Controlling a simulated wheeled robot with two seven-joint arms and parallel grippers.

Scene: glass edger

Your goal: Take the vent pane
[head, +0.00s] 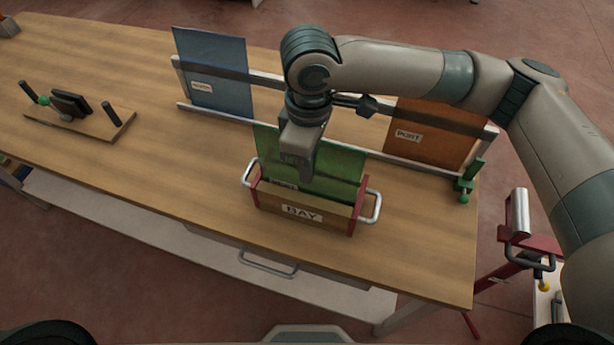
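A green see-through pane (340,172) stands in a wooden box with red ends (303,213), labelled "BAY". The pane's own label is partly hidden behind the box front, and I cannot read it. A blue pane (222,80), with a label too small to read, and an orange pane (430,122) labelled "PORT" stand in a rack behind. I cannot read "vent" on any pane. My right gripper (300,170) points down at the green pane's upper left part, overlapping it in the picture. I cannot tell whether its fingers grip the pane. My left gripper is out of view.
The metal rails (372,158) of the rack run behind the box. A green clamp (467,182) sits at the rail's right end. A wooden board with a black pad and posts (95,124) lies at left. The table (140,175) between board and box is clear.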

